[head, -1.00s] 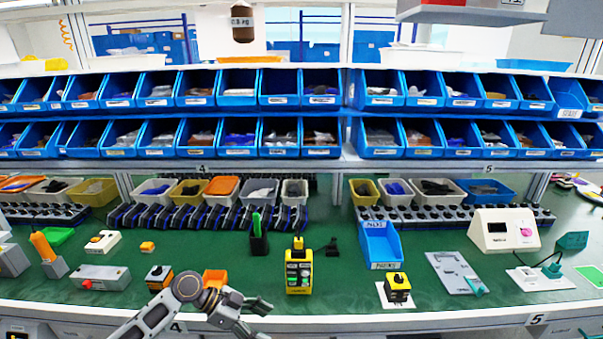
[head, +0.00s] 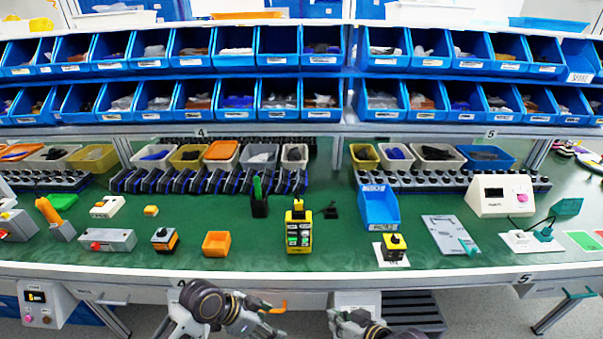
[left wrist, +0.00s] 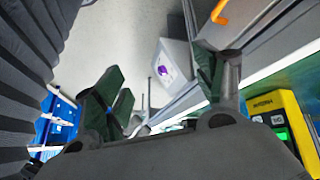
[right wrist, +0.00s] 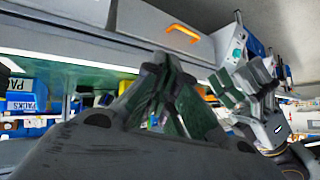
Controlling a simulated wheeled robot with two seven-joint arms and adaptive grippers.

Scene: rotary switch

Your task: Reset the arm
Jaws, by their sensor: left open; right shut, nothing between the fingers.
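My left gripper (head: 265,318) is in front of the table's front edge, low in the head view. In the left wrist view its dark green fingers (left wrist: 160,98) are spread apart with nothing between them. My right gripper (head: 340,318) is to its right, also below the table edge. In the right wrist view its fingers (right wrist: 172,92) are together and empty.
Rows of blue bins (head: 235,107) stand behind. An orange drawer handle (right wrist: 182,33) lies under the table edge, close to the grippers.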

